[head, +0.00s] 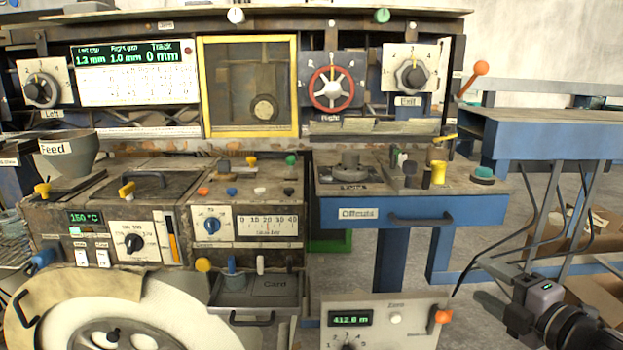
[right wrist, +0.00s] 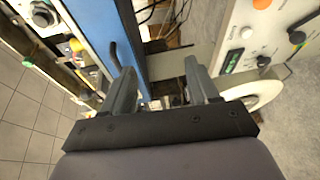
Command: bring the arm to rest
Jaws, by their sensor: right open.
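My right arm shows at the lower right of the head view, with its dark right gripper (head: 490,300) in front of the blue bench's legs and over the floor. In the right wrist view the two grey fingers of the right gripper (right wrist: 160,82) stand apart with nothing between them. The gripper touches nothing that I can see. My left gripper is not in the head view.
The machine's yellow-framed window (head: 205,120) and dials are at the back. A blue drawer marked Offcuts (head: 460,207) and a counter box (head: 380,320) are left of the right gripper. A blue bench (head: 560,135) stands at right. Grey floor lies between.

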